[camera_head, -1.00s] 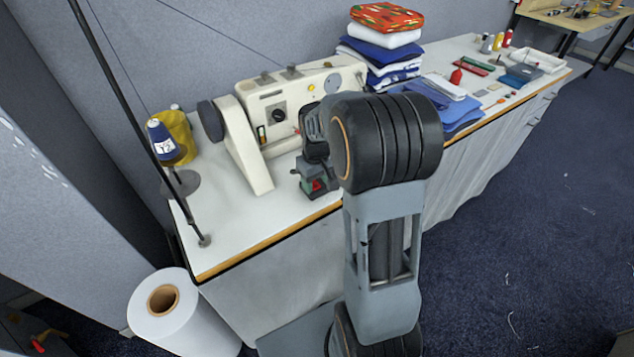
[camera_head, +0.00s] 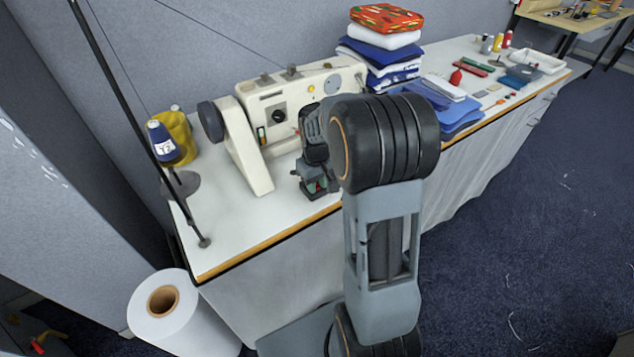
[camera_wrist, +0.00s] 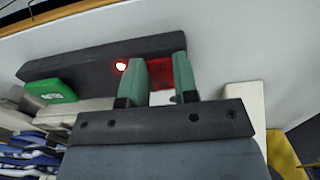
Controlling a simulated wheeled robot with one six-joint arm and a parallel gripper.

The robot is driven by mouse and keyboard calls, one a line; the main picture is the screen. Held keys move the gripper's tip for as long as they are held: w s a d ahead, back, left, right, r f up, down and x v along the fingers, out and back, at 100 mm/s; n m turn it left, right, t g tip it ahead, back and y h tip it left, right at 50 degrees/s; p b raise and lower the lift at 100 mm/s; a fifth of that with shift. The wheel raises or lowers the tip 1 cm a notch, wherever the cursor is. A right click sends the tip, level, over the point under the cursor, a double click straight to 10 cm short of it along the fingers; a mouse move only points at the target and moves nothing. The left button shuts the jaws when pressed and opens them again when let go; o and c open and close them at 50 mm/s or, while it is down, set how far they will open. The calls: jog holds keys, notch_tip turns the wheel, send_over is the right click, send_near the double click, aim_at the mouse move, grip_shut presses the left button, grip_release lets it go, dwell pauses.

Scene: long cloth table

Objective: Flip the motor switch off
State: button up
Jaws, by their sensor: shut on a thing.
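The motor switch is a dark grey box (camera_wrist: 85,66) in the wrist view, with a lit red lamp (camera_wrist: 121,65) and a red switch part (camera_wrist: 160,97). A green piece (camera_wrist: 50,91) with small white lettering is on its left. My gripper (camera_wrist: 160,78) is over the box, its two grey-green fingers on either side of the red part, shut on it. The fingers hide part of the red piece. In the head view, my gripper (camera_head: 316,182) is low beside the sewing machine (camera_head: 295,95), near the table's front edge, and the switch is mostly hidden there.
A blue thread cone (camera_head: 161,140) on a stand and a yellow one (camera_head: 178,133) are at the left. Folded cloth (camera_head: 385,50) is stacked right of the machine. A white roll (camera_head: 160,310) stands on the floor. The front left tabletop (camera_head: 225,225) is clear.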

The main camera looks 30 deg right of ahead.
jog(key=r+g+p, duration=0.1)
jog(key=p, duration=0.1)
jog(key=shift+w+p, duration=0.15)
jog(key=shift+p, duration=0.15)
jog(key=shift+w+f+g+p, duration=0.2)
jog(key=shift+f+g+p, duration=0.05)
jog(key=shift+g+p, duration=0.75)
jog(key=o, duration=0.9)
jog(key=v, duration=1.3)
jog(key=shift+a+r, duration=0.25)
jog(key=shift+r, duration=0.05)
